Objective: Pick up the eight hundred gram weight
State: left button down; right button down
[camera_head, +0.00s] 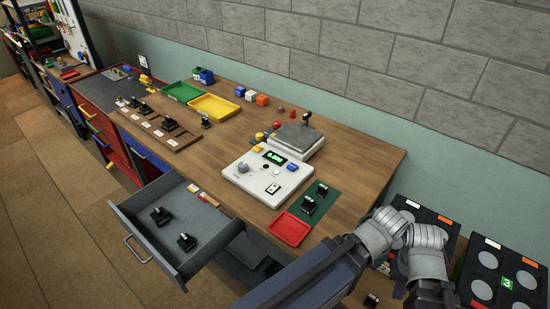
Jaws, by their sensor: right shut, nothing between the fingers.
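Several small dark knobbed weights are in view, and their markings are too small to read, so I cannot tell which is the eight hundred gram one. Two dark weights (160,215) lie in the open grey drawer (120,229). Dark weights (308,205) stand on the green mat (331,200) beside the scale (262,185). More weights (170,125) stand on the wooden rack (186,142). My right arm (425,240) is folded at the lower right, beyond the table's right end, apart from these weights. Its fingers are hard to make out. My left gripper is not seen.
The scale shows a green readout, with a grey pan (293,138) behind it. A red tray (289,229) sits at the front edge; yellow (213,107) and green (181,92) trays stand further back. The table's back right is bare.

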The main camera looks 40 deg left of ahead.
aim_at(186, 242)
jog(key=u, duration=0.45)
jog(key=k+u, duration=0.1)
jog(key=u, duration=0.4)
jog(key=j+u, duration=0.1)
jog(key=u, duration=0.35)
jog(key=k+j+u, duration=0.1)
jog(key=u, duration=0.4)
jog(key=j+u, duration=0.1)
jog(key=u, duration=0.35)
jog(key=z, duration=0.4)
